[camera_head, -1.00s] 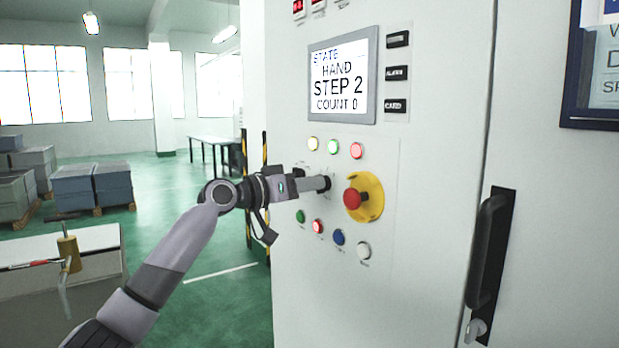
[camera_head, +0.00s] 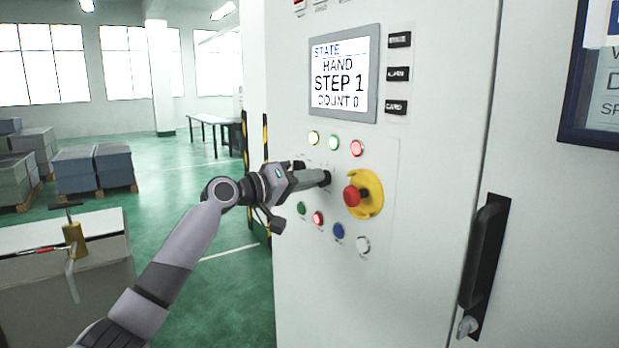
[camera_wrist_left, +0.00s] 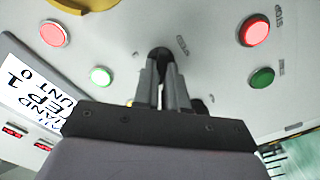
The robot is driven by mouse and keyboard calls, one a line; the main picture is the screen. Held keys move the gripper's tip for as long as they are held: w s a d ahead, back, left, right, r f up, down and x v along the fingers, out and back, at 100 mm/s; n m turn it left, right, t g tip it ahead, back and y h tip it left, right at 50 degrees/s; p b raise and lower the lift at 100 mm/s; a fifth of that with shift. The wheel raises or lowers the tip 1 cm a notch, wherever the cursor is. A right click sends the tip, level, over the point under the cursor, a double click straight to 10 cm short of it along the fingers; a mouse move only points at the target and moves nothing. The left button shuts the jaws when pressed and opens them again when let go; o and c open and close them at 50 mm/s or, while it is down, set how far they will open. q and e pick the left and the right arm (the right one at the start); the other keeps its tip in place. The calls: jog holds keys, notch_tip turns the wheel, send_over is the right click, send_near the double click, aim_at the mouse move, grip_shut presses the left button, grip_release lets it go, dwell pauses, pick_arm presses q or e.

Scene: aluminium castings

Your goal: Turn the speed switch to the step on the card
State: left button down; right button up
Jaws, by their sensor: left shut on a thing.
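The speed switch (camera_wrist_left: 160,54) is a black knob on the cabinet panel. In the head view it is mostly hidden at my left gripper's fingertips (camera_head: 322,178). My left gripper is shut on the knob; its two fingers also show in the left wrist view (camera_wrist_left: 165,80). The panel screen (camera_head: 341,77) reads STATE, HAND, STEP 1, COUNT 0. It also shows upside down in the left wrist view (camera_wrist_left: 35,90). A framed notice with a card (camera_head: 603,75) is cut off at the right edge; its step is not readable. My right gripper is not in view.
A red emergency button (camera_head: 353,196) on a yellow plate sits just right of the switch. Lit buttons lie above and several coloured buttons below. A black door handle (camera_head: 484,250) is further right. A bench (camera_head: 60,280) with a tool stands at lower left.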

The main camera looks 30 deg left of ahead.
pick_arm(q)
jog(key=c, duration=1.2)
grip_release()
jog(key=b+v, duration=0.2)
jog(key=v, duration=0.5)
jog(key=shift+s, duration=0.1)
jog(key=shift+f, duration=0.1)
